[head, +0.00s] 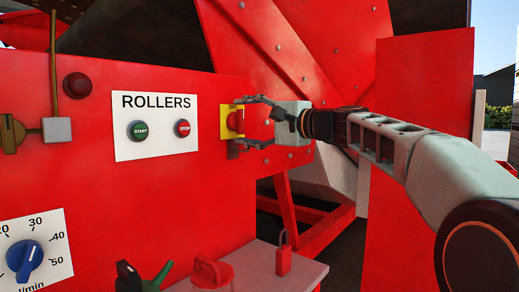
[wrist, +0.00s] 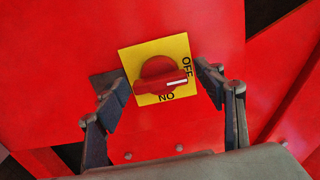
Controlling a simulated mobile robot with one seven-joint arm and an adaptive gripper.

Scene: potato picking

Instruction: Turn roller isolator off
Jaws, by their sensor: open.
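The roller isolator is a red rotary knob (head: 236,121) on a yellow plate (head: 225,124), right of the ROLLERS panel on the red machine wall. In the wrist view the knob (wrist: 159,77) shows a white mark at its right end. The mark points rightward, between the word OFF at the plate's right edge and the word ON at its bottom. My gripper (head: 243,124) is open, one finger above and one below the knob in the head view. In the wrist view my gripper's fingers (wrist: 163,87) stand either side of it; contact is not clear.
Left of the isolator is the ROLLERS panel (head: 155,150) with a green START button (head: 139,130) and a red STOP button (head: 183,128). A red padlock (head: 284,261) and red hasp (head: 211,272) are on a ledge below. A blue dial (head: 25,262) is lower left.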

